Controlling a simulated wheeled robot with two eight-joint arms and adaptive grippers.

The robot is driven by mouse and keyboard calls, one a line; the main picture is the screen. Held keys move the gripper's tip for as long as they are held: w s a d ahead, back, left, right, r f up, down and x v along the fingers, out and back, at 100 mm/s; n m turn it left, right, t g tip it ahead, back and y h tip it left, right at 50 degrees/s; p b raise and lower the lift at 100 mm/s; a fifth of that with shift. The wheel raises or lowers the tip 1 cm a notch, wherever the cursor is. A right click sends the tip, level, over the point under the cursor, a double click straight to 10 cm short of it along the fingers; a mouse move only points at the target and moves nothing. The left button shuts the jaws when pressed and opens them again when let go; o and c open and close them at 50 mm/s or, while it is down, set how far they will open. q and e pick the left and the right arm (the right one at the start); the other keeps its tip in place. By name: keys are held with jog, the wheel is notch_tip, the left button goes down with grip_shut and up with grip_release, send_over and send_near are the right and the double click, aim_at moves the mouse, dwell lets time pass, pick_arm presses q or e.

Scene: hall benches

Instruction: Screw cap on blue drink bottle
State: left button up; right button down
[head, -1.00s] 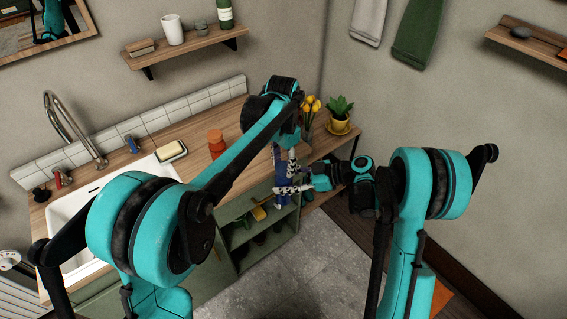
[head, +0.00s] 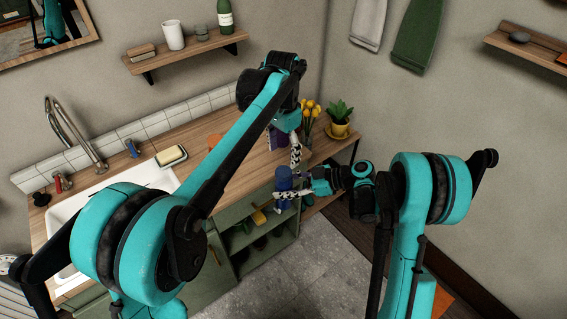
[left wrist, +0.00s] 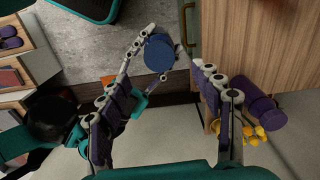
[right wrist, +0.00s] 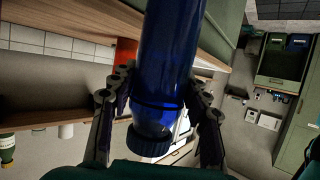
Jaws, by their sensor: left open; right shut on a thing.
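A blue drink bottle (head: 284,180) stands upright in my right gripper (head: 291,192), in front of the counter's right end. The right wrist view, which is inverted, shows the bottle (right wrist: 166,60) between the fingers. A dark blue ribbed cap (right wrist: 148,137) sits at the bottle's neck end; how tightly it is seated I cannot tell. My left gripper (head: 285,154) is above the bottle, open and empty. In the left wrist view the round cap top (left wrist: 159,53) shows between and beyond its spread fingertips.
The wooden counter (head: 222,175) has a sink (head: 72,217), a soap dish (head: 171,156), an orange jar (head: 214,141) partly behind my left arm, yellow tulips (head: 310,108) and a potted plant (head: 339,118). A green open cabinet (head: 240,262) is below.

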pick_arm(q)
notch_tip(320, 180, up, 5)
jog(key=shift+f, duration=0.1)
dwell(0.5)
jog(key=s+a+n+t, duration=0.3)
jog(key=s+a+n, duration=0.1)
jog(key=s+a, duration=0.6)
jog(key=s+a+f+n+t, duration=0.4)
jog(key=s+a+f+n, duration=0.2)
jog(key=s+a+f, duration=0.3)
notch_tip(320, 180, down, 2)
jog(key=shift+s, duration=1.05)
jog(key=shift+a, duration=0.1)
